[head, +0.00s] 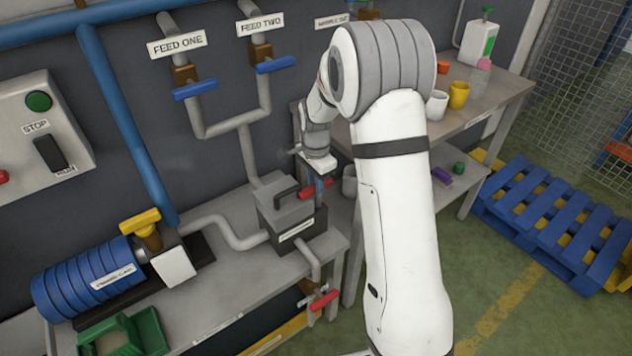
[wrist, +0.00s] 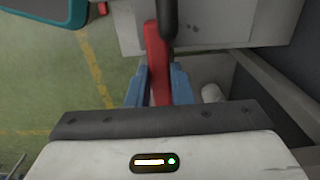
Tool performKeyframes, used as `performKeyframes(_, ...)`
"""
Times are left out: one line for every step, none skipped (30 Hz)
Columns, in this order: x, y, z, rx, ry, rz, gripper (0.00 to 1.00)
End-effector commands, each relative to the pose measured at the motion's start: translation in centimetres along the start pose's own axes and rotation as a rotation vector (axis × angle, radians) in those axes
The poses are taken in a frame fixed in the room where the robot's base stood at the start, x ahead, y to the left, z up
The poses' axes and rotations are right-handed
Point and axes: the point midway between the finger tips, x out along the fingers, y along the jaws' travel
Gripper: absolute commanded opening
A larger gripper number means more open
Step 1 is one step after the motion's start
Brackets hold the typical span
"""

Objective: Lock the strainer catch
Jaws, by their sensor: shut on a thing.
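The strainer is a grey box (head: 285,207) with a black lid handle and a front label, on the bench in the head view. Its catch is a red lever (head: 308,190) at the right side of the lid. In the wrist view the red catch (wrist: 156,45) runs down between the two blue fingers of my gripper (wrist: 158,88), beside the black handle (wrist: 168,18). My gripper (head: 319,185) is shut on the catch. The catch's lower end is hidden by my wrist, and I cannot tell whether it is fully seated.
Blue-handled feed valves (head: 195,90) hang on the wall pipes above. A red-handled valve (head: 323,300) sits below the strainer. A blue pump motor (head: 90,278) and a green bin (head: 125,335) stand at left. A side table (head: 505,92) with cups is behind my arm.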

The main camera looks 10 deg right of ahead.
Motion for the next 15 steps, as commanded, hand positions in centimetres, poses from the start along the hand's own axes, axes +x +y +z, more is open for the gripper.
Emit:
performKeyframes(-0.1,-0.11,0.01,0.005,0.001,-0.003,0.0)
performKeyframes(-0.1,-0.11,0.01,0.007,0.001,-0.003,0.0)
performKeyframes(-0.1,-0.11,0.01,0.009,0.001,-0.003,0.0)
performKeyframes(-0.11,-0.11,0.01,0.01,0.001,-0.003,0.0)
performKeyframes(-0.11,-0.11,0.01,0.011,0.001,-0.003,0.0)
performKeyframes(-0.11,-0.11,0.01,0.012,0.001,-0.003,0.0)
performKeyframes(-0.11,-0.11,0.01,0.012,0.001,-0.003,0.0)
performKeyframes(-0.11,-0.11,0.01,0.012,0.0,-0.003,0.0)
performKeyframes(-0.11,-0.12,0.01,0.011,0.0,-0.004,0.0)
performKeyframes(-0.11,-0.12,0.01,0.011,0.0,-0.004,0.0)
performKeyframes(-0.12,-0.12,0.01,0.011,0.0,-0.004,0.0)
performKeyframes(-0.12,-0.12,0.0,0.011,0.0,-0.004,0.0)
performKeyframes(-0.12,-0.12,0.0,0.011,0.0,-0.004,0.0)
performKeyframes(-0.12,-0.12,0.0,0.011,0.0,-0.004,0.22)
performKeyframes(-0.11,-0.11,0.0,0.011,0.0,-0.004,0.26)
